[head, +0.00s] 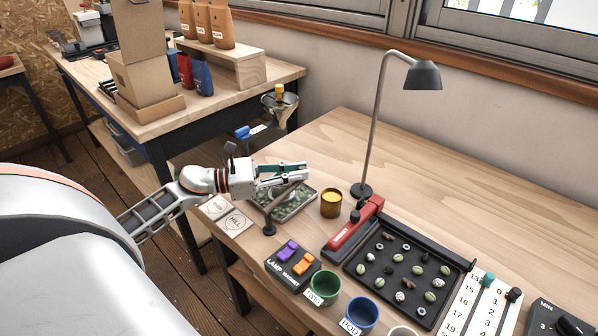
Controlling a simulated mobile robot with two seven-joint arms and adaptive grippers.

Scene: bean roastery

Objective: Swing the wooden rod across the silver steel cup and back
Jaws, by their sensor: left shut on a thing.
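My left gripper has green-lined fingers and is shut on the rod's upper end; the exact contact is partly hidden by the fingers. I cannot clearly make out a silver steel cup. A small brassy cup (331,209) with a yellow top stands just right of the gripper, apart from it. A shallow tray of green beans (296,209) lies under the gripper and rod, partly covered. My right gripper is not in view.
A black sorting board (375,281) with a red-handled bar (356,223) lies to the right. A lamp (365,130) stands behind the brassy cup. Green (323,288) and blue (361,313) cups and a switch box (292,268) are in front. The back right table is clear.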

